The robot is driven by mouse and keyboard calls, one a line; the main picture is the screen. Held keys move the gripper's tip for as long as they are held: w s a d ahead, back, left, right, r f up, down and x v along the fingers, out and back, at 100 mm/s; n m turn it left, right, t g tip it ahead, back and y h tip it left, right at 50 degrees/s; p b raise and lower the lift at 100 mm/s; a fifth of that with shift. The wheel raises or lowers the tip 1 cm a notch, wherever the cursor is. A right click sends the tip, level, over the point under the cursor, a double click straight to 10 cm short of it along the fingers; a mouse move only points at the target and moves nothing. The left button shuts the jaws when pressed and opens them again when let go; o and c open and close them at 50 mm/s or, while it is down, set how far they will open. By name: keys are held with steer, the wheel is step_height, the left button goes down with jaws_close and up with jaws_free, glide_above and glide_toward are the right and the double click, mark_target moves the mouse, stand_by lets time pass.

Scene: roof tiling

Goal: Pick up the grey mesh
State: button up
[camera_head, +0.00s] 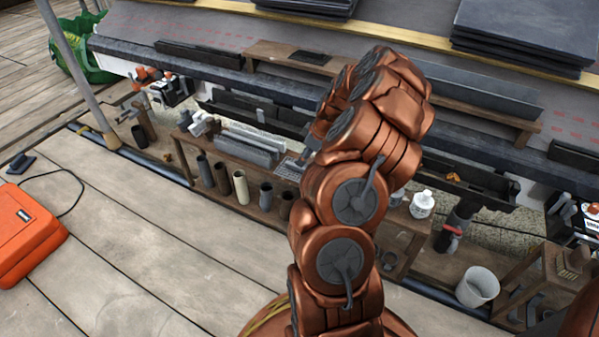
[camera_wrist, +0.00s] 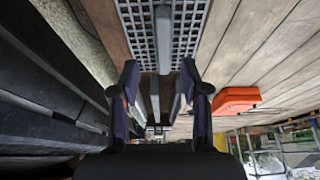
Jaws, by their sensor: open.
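The grey mesh (camera_wrist: 142,25) is a flat grid panel at the top of the wrist view, with a plain grey bar running along its middle. It lies on the low wooden bench. In the head view the mesh (camera_head: 288,168) shows just left of my arm, partly hidden by it. My gripper (camera_wrist: 162,78) is open, its two dark fingers apart. No mesh is held in it. In the wrist view the mesh lies beyond the fingertips and stretches across the gap between them; the exact distance is unclear.
Several upright tubes (camera_head: 240,187) and stacked grey strips (camera_head: 245,150) are left of the mesh. A white bottle (camera_head: 422,204) and white bucket (camera_head: 478,287) are to the right. A dark gutter (camera_head: 250,119) runs behind the bench. An orange case (camera_head: 28,235) lies on the planks.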

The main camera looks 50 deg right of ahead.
mark_target(299, 169)
steer(key=shift+a+b+x, duration=0.1)
steer(key=shift+b+x, duration=0.4)
steer(key=shift+x, duration=0.6)
steer(key=shift+a+b+x, duration=0.15)
steer(key=shift+b+x, duration=0.3)
steer(key=shift+x, duration=0.65)
steer(key=shift+f, duration=0.25)
jaws_close()
